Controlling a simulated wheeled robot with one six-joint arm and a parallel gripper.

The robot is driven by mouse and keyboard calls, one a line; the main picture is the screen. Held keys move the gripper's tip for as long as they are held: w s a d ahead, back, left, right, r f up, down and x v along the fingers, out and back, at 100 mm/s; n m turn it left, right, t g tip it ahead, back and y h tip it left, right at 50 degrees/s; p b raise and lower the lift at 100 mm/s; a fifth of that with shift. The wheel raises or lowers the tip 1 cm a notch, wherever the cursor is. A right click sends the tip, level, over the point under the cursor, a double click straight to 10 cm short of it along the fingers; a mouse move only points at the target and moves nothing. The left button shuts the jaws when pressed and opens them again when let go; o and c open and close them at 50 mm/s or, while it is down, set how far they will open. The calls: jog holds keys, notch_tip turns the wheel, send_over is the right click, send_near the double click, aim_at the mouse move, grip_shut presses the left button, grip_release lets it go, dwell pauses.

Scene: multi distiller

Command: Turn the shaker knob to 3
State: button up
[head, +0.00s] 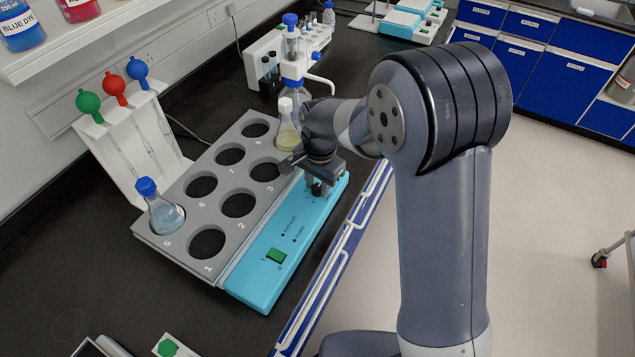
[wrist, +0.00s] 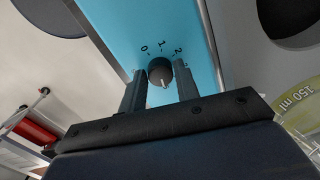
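The shaker (head: 262,235) is a grey rack with numbered round holes and a light blue front panel (head: 272,262). Its dark round knob (wrist: 160,72) sits on the blue panel in the wrist view, with marks 0, 1 and 2 printed above it and a partly covered mark at the right. A small white line shows on the knob's lower edge. My gripper (wrist: 160,80) is open, with one finger on each side of the knob and a slim gap at each side. In the head view my gripper (head: 317,186) is over the panel's far end and mostly hides the knob.
A flask with a blue cap (head: 163,212) stands in hole 5. A flask with yellowish liquid (head: 288,135) stands close beside my gripper at the rack's far end. A green switch (head: 276,256) is on the panel's near end.

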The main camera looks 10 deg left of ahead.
jog(key=c, duration=0.6)
jog(key=shift+o, duration=0.2)
jog(key=shift+n, duration=0.3)
jog(key=n+b, duration=0.1)
jog(key=n, duration=0.6)
jog(key=shift+b, duration=0.3)
jog(key=n, duration=0.4)
jog(key=shift+w, duration=0.1)
jog(key=shift+n+g+b, duration=0.3)
jog(key=shift+n+b, duration=0.05)
jog(key=shift+n, duration=1.75)
